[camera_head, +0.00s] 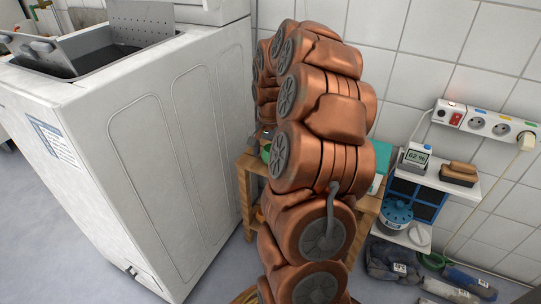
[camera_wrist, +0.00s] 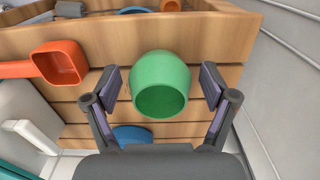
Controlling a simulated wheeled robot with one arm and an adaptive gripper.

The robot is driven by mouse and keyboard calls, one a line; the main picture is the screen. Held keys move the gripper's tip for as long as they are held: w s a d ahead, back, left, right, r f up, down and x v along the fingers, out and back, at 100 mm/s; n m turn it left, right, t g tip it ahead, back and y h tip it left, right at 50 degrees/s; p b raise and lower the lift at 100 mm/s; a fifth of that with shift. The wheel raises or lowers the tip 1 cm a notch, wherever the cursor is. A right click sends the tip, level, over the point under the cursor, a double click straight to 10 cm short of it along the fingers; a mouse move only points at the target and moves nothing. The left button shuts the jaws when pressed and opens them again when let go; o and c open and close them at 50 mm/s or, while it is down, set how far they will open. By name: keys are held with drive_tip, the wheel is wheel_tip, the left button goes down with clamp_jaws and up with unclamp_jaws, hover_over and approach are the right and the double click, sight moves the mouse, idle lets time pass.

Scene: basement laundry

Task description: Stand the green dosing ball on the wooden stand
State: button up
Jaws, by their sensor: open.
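The green dosing ball (camera_wrist: 160,84) is a rounded cup with its dark opening toward the lower side of the wrist view. My gripper (camera_wrist: 162,84) is open, with one finger on each side of the ball and a visible gap at both sides. Behind the ball are wooden slats and a broad wooden board (camera_wrist: 100,38). In the head view a wooden stand (camera_head: 246,200) stands beside the white machine, largely hidden by my arm. A bit of green (camera_head: 266,152) shows at its top, left of my arm; my gripper is hidden there.
An orange scoop (camera_wrist: 60,64) lies left of the ball in the wrist view, and a blue object (camera_wrist: 133,136) below it. A white washing machine (camera_head: 160,150) stands close on the left. A wall shelf (camera_head: 440,178) and a power strip (camera_head: 485,124) are at the right.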

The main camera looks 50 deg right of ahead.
wheel_tip(320, 180, up, 12)
drive_tip(key=p, duration=0.5)
drive_tip(key=s+a+n+g, duration=0.1)
drive_tip(key=s+a+n, duration=0.25)
drive_tip(key=a, duration=0.75)
drive_tip(key=s+a+n, duration=0.3)
drive_tip(key=a+n, duration=0.2)
drive_tip(key=a, duration=0.6)
drive_tip(key=s+a+f+n+g, duration=0.1)
drive_tip(key=s+a+n, duration=0.2)
drive_tip(key=s+a, duration=0.2)
drive_tip(key=s+a+f+n+g, duration=0.1)
drive_tip(key=s+a, duration=0.4)
drive_tip(key=s, duration=0.7)
drive_tip(key=shift+f+n, duration=0.65)
drive_tip(key=shift+n, duration=0.5)
drive_tip(key=shift+w+a+r, duration=0.1)
